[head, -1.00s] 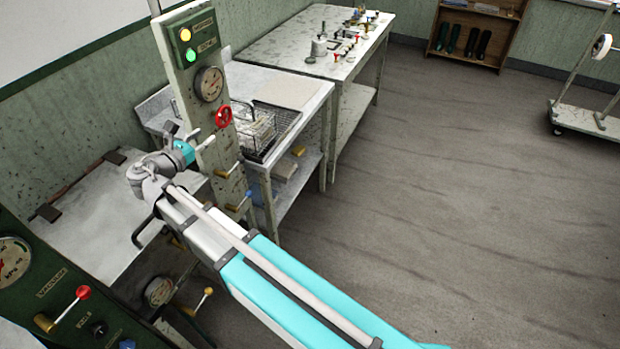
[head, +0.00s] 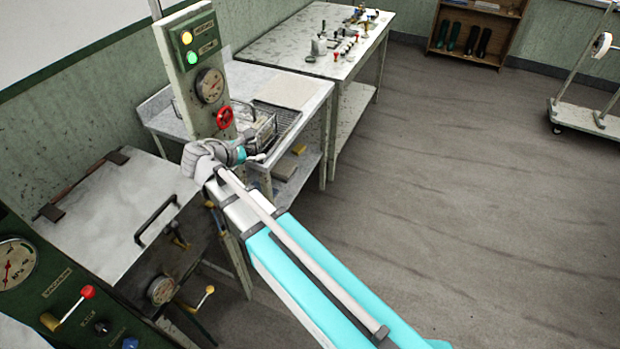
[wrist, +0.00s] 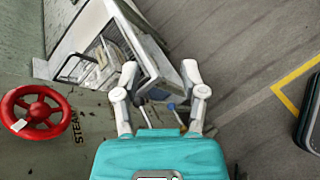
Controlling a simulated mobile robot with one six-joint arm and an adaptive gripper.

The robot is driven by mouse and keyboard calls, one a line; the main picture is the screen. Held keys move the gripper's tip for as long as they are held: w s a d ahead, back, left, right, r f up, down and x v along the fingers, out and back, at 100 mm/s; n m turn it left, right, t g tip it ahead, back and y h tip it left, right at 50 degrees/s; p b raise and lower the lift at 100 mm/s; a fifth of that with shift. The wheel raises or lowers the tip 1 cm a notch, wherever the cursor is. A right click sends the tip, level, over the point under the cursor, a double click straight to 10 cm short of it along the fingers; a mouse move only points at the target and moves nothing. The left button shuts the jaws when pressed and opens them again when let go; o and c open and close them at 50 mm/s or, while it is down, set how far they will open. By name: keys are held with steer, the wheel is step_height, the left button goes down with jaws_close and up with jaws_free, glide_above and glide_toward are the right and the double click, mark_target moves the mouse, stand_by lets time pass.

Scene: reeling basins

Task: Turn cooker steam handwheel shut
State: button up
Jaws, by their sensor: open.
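The red steam handwheel (head: 224,117) is on the front of the grey-green column, below a round gauge, in the head view. In the wrist view the handwheel (wrist: 36,112) is at the left, with the word STEAM beside it. My gripper (wrist: 160,78) is open and empty, well to one side of the handwheel and not touching it. In the head view my gripper (head: 258,152) is just below and to the right of the handwheel, partly hidden by my own wrist.
The column (head: 192,78) carries an amber and a green lamp. A wire basket (head: 262,128) sits on the bench behind. A pale lidded box (head: 108,218) with a bar handle is left of my arm. Open floor (head: 440,190) lies to the right.

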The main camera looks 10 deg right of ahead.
steer(key=s+d+f+m+g+y+p, duration=0.1)
steer(key=s+d+f+m+g+y, duration=0.2)
steer(key=d+m, duration=0.3)
steer(key=s+d+f+m+g+y+p, duration=0.1)
steer(key=s+d+f+m+g+y, duration=0.1)
steer(key=s+d+m, duration=0.4)
steer(key=shift+d+f+m+g+y+p, duration=0.4)
steer(key=shift+d+f+m+g, duration=0.1)
steer(key=shift+d+g, duration=0.2)
steer(key=shift+w, duration=0.1)
